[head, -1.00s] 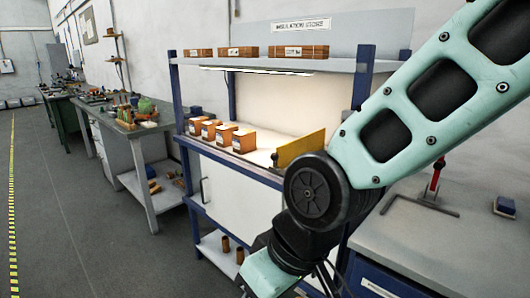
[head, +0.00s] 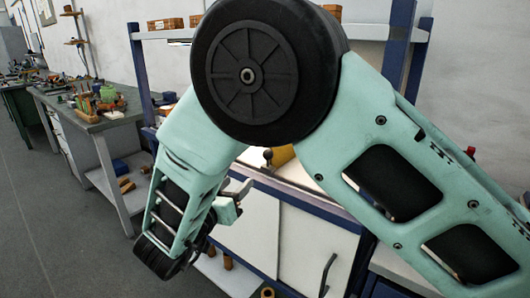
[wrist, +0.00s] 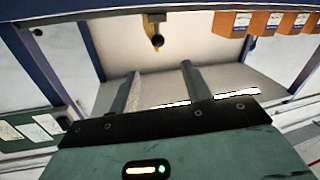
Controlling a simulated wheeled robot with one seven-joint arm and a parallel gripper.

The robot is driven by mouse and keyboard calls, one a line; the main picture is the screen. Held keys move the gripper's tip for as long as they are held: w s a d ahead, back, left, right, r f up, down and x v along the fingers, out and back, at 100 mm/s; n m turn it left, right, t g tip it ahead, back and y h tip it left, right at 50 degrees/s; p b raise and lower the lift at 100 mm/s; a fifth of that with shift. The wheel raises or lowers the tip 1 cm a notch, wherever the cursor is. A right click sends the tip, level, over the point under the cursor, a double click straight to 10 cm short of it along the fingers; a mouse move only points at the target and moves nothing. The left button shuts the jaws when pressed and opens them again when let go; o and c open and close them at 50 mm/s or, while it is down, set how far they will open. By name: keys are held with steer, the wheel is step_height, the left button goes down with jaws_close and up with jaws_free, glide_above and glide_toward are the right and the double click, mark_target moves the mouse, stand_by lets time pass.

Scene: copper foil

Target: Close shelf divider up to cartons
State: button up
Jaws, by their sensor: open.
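The yellow shelf divider (head: 282,155) shows only in part behind my arm in the head view, with its dark round knob (head: 267,154) facing the front. In the wrist view the divider (wrist: 154,22) is edge-on at the top, its knob (wrist: 157,41) toward me. Several orange-brown cartons (wrist: 263,22) with white and blue labels stand in a row at the upper right there, apart from the divider. My arm hides them in the head view. My gripper (head: 238,194) is open and empty in front of the bench. Its two fingers (wrist: 160,78) point toward the shelf, apart from the knob.
Blue posts (head: 398,45) frame the shelf unit, and an upper shelf (head: 370,32) carries more cartons (head: 165,23). White cabinet doors (head: 310,250) are below. A cluttered workbench (head: 105,122) stands at the left, with open floor (head: 50,220) before it.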

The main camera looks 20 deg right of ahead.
mark_target(266, 157)
steer(key=p+x, duration=0.1)
steer(key=x, duration=0.7)
steer(key=p+x, duration=0.1)
steer(key=x, duration=0.8)
steer(key=shift+d+r, duration=0.2)
steer(key=shift+d, duration=0.1)
